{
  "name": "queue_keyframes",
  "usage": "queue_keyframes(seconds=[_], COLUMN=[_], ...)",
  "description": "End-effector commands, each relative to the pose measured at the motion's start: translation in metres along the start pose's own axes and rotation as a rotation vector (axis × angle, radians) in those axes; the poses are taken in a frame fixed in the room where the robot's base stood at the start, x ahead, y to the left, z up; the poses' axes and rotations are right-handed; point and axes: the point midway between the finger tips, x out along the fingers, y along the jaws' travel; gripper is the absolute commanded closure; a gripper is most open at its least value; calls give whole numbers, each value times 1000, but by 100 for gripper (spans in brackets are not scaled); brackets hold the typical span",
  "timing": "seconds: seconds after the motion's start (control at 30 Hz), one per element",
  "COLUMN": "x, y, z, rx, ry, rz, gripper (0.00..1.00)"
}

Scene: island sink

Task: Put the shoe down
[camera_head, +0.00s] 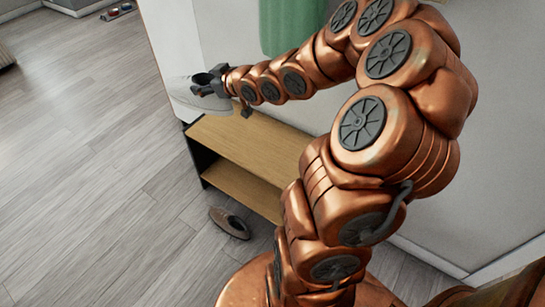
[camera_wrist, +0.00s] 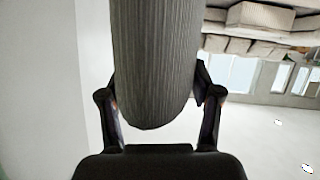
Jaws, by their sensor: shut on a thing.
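My gripper (camera_head: 208,84) is at the end of the outstretched arm, above the far left end of a low wooden shelf unit (camera_head: 250,143). It is shut on a pale shoe (camera_head: 180,92), which is held in the air and partly hidden by the gripper. In the wrist view the shoe's dark ribbed sole (camera_wrist: 156,55) lies between the two fingers, and the rest of the shoe is out of sight. A second, brown shoe (camera_head: 230,222) lies on the floor in front of the shelf unit.
The shelf unit's top is bare where visible; my arm hides its right part. A green cloth (camera_head: 290,24) hangs on the wall behind. The grey plank floor (camera_head: 90,170) at left is clear, with small items (camera_head: 117,12) far off.

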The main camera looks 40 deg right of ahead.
Motion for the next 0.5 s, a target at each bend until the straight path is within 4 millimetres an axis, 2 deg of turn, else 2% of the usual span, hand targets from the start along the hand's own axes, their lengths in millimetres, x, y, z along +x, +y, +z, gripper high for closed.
queue_keyframes(seconds=[0.03, 0.5], x=[6, 17], y=[1, 10], z=[25, 145], rx=[4, 24], ry=[0, 1], rz=[5, 25], gripper=[100, 100])
